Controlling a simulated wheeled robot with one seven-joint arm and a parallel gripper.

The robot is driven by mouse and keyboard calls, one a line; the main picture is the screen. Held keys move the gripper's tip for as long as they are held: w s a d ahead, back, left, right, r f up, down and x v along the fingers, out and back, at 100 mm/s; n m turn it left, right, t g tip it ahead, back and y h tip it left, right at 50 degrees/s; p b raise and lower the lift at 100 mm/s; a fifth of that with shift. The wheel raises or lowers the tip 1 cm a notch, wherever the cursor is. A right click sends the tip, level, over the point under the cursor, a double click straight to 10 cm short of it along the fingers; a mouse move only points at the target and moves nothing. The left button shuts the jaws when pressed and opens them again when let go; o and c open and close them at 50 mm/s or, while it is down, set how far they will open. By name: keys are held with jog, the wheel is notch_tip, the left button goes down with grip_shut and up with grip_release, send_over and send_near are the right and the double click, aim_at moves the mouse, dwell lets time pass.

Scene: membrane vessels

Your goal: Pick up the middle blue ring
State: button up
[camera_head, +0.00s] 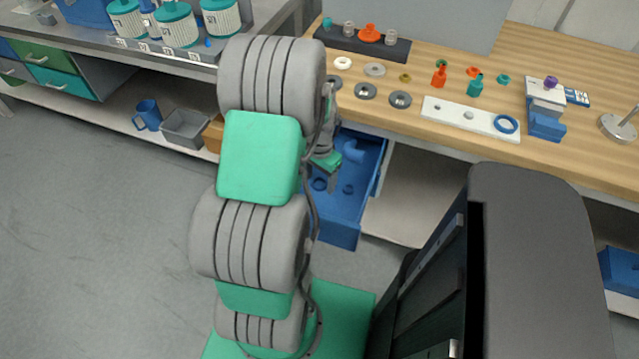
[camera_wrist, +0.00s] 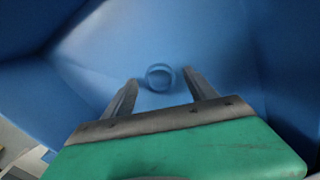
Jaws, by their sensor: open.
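In the head view, an open blue drawer (camera_head: 342,232) under the workbench holds small dark blue rings, one on the left (camera_head: 319,184) and one further right (camera_head: 348,189). A blue elbow-shaped piece (camera_head: 354,152) lies behind them. I cannot tell which ring is the middle one. My gripper (camera_head: 332,186) reaches down into the drawer, close to the rings. In the wrist view, its two fingers are apart and empty, and a blue ring (camera_wrist: 160,76) shows beyond and between the fingertips (camera_wrist: 160,80). The arm hides part of the drawer.
Drawer walls surround my gripper, and the workbench edge (camera_head: 400,133) is above it. On the bench, another blue ring (camera_head: 506,124) lies on a white plate (camera_head: 465,117), with grey rings and small fittings nearby. A blue mug (camera_head: 149,114) and grey bin (camera_head: 184,128) stand on the lower shelf.

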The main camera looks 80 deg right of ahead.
jog(key=shift+c, duration=0.6)
jog(key=c, duration=1.3)
jog(key=shift+r, duration=0.1)
